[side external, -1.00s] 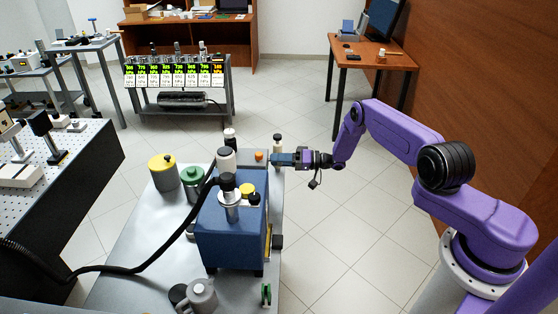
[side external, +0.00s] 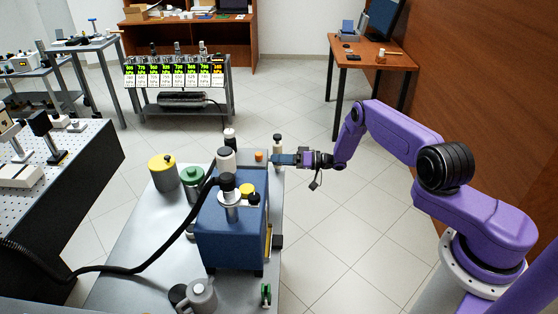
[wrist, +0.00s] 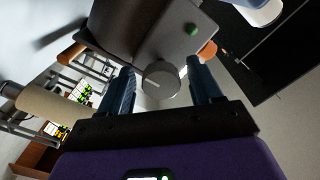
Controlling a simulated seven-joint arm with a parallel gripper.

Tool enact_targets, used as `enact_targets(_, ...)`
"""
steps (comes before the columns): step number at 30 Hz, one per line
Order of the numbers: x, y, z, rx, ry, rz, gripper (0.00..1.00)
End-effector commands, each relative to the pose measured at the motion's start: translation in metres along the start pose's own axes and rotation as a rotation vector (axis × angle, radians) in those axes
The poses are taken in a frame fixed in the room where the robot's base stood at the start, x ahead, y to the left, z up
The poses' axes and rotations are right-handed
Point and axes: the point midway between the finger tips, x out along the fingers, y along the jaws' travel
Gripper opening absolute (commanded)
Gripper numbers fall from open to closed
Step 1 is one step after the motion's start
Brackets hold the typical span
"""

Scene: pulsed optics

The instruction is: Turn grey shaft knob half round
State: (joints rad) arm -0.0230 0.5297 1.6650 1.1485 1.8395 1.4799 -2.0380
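The grey shaft knob (wrist: 161,79) is a round disc with a white line across its face. It sticks out from the face of a dark grey box (wrist: 150,45) in the wrist view. My gripper (wrist: 160,72) is open, with one blue finger on each side of the knob. Gaps show between both fingers and the knob. In the side external view my gripper (side external: 272,159) is level and close to the right side of the grey box (side external: 246,163). The knob itself is hidden there.
An orange button (side external: 259,156) sits on the box. A white-topped black post (side external: 277,143) stands just behind my gripper. A blue housing (side external: 231,235) stands in front, with a black hose (side external: 150,263) running left. Yellow-lidded (side external: 163,172) and green-lidded (side external: 192,182) canisters stand left.

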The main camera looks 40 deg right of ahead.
Motion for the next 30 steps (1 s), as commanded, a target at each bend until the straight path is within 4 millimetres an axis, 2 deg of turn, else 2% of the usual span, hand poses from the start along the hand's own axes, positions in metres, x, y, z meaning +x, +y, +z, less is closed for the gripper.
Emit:
enact_targets(8, 0.002, -0.001, 0.000, -0.002, -0.002, -0.003, 0.64)
enact_targets(14, -0.013, 0.000, -0.001, -0.002, -0.001, -0.001, 0.64)
enact_targets(30, -0.124, 0.000, -0.001, -0.001, 0.002, 0.001, 0.64)
